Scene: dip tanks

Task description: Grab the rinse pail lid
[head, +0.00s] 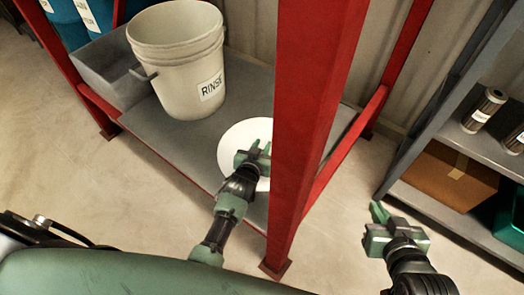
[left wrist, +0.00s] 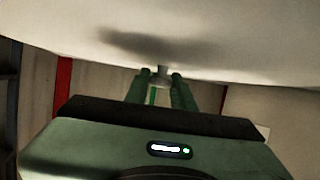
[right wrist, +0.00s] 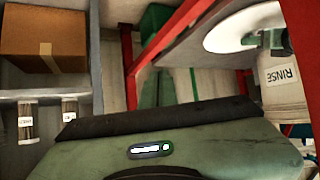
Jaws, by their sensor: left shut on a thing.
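The rinse pail lid (head: 232,137) is a white disc over the grey shelf, partly hidden by my left gripper and a red post. My left gripper (head: 256,158) is shut on the small knob of the lid. In the left wrist view the lid's pale face (left wrist: 60,30) fills the top, with the knob (left wrist: 160,74) between the fingertips. I cannot tell whether the lid touches the shelf. The lid also shows in the right wrist view (right wrist: 224,36). The white rinse pail (head: 180,75) stands upright behind it, open at the top. My right gripper (head: 379,212) looks shut and empty, right of the post.
A red post (head: 306,130) stands close to the right of my left gripper. A grey bin (head: 105,68) is left of the pail. A grey rack (head: 450,205) at the right holds a cardboard box (head: 445,176) and several canisters (head: 484,110). The floor (head: 110,180) at left is clear.

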